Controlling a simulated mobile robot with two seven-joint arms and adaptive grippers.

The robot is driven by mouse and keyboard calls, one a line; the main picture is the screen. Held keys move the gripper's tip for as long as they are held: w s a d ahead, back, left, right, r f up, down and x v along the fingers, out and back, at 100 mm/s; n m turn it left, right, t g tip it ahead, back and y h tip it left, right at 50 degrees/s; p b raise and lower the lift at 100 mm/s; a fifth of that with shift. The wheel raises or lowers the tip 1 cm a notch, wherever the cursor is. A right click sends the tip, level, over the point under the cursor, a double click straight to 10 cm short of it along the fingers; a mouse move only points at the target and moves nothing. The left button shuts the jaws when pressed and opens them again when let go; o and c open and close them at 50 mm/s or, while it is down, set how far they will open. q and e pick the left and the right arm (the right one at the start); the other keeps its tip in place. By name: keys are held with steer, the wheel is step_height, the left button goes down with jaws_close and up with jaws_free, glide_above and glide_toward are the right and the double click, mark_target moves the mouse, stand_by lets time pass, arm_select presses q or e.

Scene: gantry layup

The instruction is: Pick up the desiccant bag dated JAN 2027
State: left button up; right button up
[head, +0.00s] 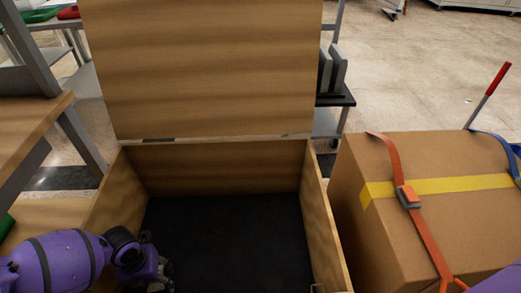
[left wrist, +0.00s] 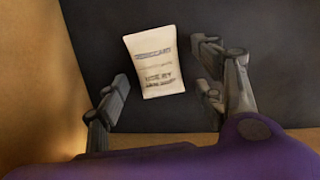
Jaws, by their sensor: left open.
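A small white desiccant bag (left wrist: 154,62) with dark print lies on the dark floor of the wooden box in the left wrist view. The print includes "USE BY"; the date line below it is too blurred to read. My left gripper (left wrist: 160,90) is open, with one finger on each side of the bag and apart from it. In the head view my left gripper (head: 160,275) reaches down into the box at its near left corner, and the bag is hidden there. My right gripper is not in view.
The wooden box (head: 318,215) has its lid (head: 200,65) raised at the back; the rest of its dark floor looks empty. A strapped cardboard carton (head: 440,180) stands close on the right. A wooden bench (head: 30,120) is at the left.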

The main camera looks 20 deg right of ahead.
arm_select(q)
steer(key=shift+r, duration=0.1)
steer(key=c, duration=1.2)
